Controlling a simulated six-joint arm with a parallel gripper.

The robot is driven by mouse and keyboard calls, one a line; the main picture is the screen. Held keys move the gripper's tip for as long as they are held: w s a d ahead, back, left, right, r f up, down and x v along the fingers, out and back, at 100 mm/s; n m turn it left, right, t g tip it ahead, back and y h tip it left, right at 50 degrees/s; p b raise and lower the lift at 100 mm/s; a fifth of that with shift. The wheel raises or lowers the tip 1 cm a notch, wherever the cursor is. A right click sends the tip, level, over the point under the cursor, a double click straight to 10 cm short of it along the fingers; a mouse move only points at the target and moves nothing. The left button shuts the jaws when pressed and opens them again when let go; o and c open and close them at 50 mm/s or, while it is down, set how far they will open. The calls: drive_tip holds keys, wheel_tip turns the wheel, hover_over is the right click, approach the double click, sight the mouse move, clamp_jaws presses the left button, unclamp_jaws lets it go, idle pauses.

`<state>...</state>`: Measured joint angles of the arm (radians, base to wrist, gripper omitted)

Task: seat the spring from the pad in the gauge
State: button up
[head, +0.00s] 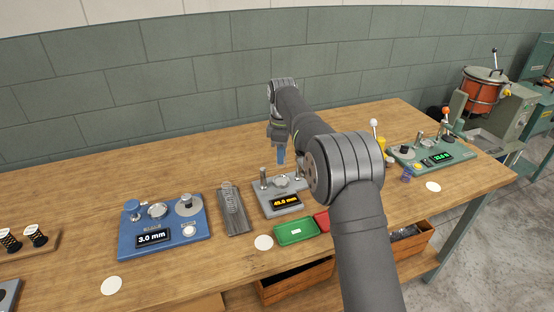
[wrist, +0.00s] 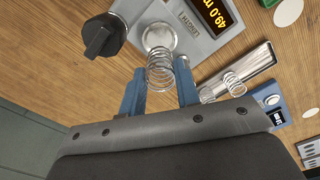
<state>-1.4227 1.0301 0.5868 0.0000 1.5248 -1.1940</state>
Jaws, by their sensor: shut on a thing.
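My gripper (head: 281,156) hangs in the head view just above and behind the grey gauge (head: 296,209), whose orange display reads about 49.0 mm. In the wrist view my gripper (wrist: 160,90) has its two blue fingers shut on a silver coil spring (wrist: 160,72). The spring's far end overlaps the round metal seat (wrist: 160,37) of the gauge (wrist: 208,45) in that view; I cannot tell whether they touch. A black knob (wrist: 103,36) stands beside the seat. The head view does not show the held spring clearly. My arm hides the gauge's right side.
A grey trough (head: 234,222) with springs lies left of the gauge, and a blue device (head: 167,252) reading 3.0 mm beyond it. White round pads (head: 264,242) lie on the wooden table (head: 80,190).

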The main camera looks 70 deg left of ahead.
sight(281, 167)
drive_tip(key=shift+f, duration=2.65)
drive_tip(key=shift+f, duration=0.65)
drive_tip(key=o, duration=1.1)
drive_tip(key=shift+o, duration=0.2)
drive_tip(key=shift+r, duration=0.1)
drive_tip(key=shift+r, duration=4.35)
